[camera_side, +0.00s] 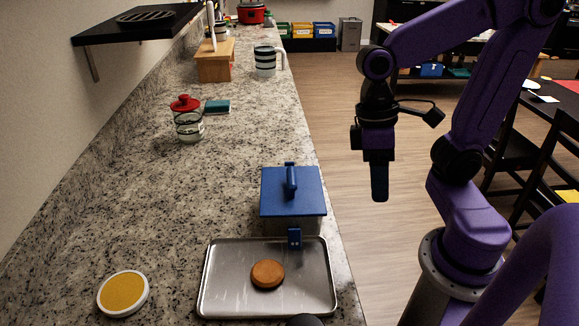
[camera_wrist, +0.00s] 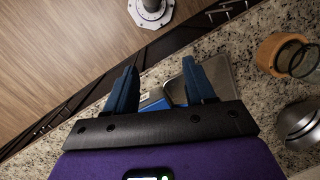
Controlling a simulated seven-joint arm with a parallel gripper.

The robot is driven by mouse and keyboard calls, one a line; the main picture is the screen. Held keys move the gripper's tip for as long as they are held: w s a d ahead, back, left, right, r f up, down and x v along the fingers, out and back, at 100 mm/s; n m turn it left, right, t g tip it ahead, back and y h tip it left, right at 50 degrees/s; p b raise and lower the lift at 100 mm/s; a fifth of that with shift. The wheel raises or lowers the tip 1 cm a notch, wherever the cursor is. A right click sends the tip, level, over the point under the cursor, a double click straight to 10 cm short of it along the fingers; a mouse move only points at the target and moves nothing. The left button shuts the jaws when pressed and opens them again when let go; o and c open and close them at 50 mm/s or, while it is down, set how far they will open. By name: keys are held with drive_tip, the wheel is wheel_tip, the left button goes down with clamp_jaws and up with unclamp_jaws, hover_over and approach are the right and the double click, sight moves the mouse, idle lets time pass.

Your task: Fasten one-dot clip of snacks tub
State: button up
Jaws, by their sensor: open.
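The tub with a square blue lid (camera_side: 292,192) and a raised blue handle stands at the counter's right edge, behind the metal tray. A small blue clip (camera_side: 295,238) with pale dots is on its near side; I cannot count the dots or tell whether it is latched. Any clips on the other sides are hidden. My gripper (camera_side: 379,195) hangs in the air to the right of the tub, beyond the counter edge and apart from it. In the wrist view its two blue fingers (camera_wrist: 160,82) are apart and empty, with part of a blue thing, apparently the lid (camera_wrist: 154,104), showing behind them.
A metal tray (camera_side: 220,290) holding a brown round patty (camera_side: 267,274) is in front of the tub. A yellow-topped round dish (camera_side: 123,293) lies front left. A red-lidded jar (camera_side: 188,120) and a mug (camera_side: 265,62) stand farther back. A dark shelf (camera_side: 140,25) overhangs the left.

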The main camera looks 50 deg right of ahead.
drive_tip(key=w+d+m+g+y, duration=0.1)
drive_tip(key=w+d+m+y, duration=0.35)
drive_tip(key=m, duration=0.75)
drive_tip(key=w+d+m+g+y, duration=0.1)
drive_tip(key=w+m+y, duration=0.6)
drive_tip(key=m, duration=0.6)
drive_tip(key=w+d+m+t+y, duration=0.2)
drive_tip(key=w+d+m+t, duration=0.3)
drive_tip(key=d+m, duration=0.4)
drive_tip(key=w+d+m+t+y, duration=0.1)
drive_tip(key=w+d+m+t, duration=0.2)
drive_tip(key=d+m+t, duration=0.5)
wheel_tip(320, 180, down, 12)
drive_tip(key=shift+m+g, duration=0.4)
drive_tip(key=x, duration=1.6)
drive_tip(key=shift+w+a+f, duration=0.15)
drive_tip(key=shift+w+a, duration=0.05)
drive_tip(key=shift+a, duration=0.15)
